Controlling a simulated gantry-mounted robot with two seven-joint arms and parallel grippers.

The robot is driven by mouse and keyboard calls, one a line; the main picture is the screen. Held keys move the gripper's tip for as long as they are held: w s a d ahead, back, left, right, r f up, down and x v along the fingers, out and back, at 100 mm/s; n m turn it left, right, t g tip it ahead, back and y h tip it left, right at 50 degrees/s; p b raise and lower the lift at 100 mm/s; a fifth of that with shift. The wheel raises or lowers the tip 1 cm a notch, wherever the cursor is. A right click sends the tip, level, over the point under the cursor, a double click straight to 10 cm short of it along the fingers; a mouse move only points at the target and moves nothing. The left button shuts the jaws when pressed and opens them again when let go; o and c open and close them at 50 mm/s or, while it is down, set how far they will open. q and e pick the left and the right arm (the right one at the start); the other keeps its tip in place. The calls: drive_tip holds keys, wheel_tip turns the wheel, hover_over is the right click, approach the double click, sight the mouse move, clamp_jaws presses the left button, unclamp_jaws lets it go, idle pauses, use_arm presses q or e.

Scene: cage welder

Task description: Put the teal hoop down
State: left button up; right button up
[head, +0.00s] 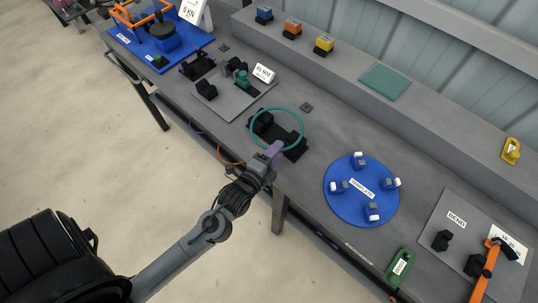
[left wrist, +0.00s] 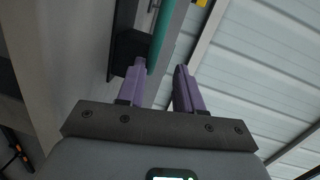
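The teal hoop (head: 285,109) is at the near edge of the bench, over a black fixture (head: 290,138). Whether it rests on the fixture cannot be told. My left gripper (head: 275,150) is at the hoop's near side. In the left wrist view, the purple fingers (left wrist: 161,70) are apart. The hoop (left wrist: 161,35) shows in the gap, close to the left-hand finger; contact is unclear. My right gripper is not in view.
A blue round template (head: 343,211) with several small posts lies right of the hoop. A grey plate with black blocks (head: 230,103) lies to its left. A bend plate with an orange lever (head: 485,272) is at far right. A raised shelf (head: 345,75) runs behind.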

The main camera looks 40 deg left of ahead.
use_arm(q)
drive_tip(key=shift+s+r, duration=0.2)
drive_tip(key=shift+s, duration=0.35)
drive_tip(key=s+d+f+n+g, duration=0.1)
drive_tip(key=s+f+n+g, duration=0.1)
drive_tip(key=s+n+g, duration=0.4)
drive_tip(key=s+d+f+n+g+h+p, duration=0.1)
drive_tip(key=s+n+g, duration=0.5)
drive_tip(key=s, duration=0.6)
drive_tip(key=shift+d+f+n+g+h, duration=0.35)
drive_tip(key=shift+f+n, duration=0.3)
drive_tip(key=shift+n, duration=0.25)
wheel_tip(320, 180, up, 32)
drive_tip(key=p, duration=3.2)
drive_tip(key=shift+f, duration=0.15)
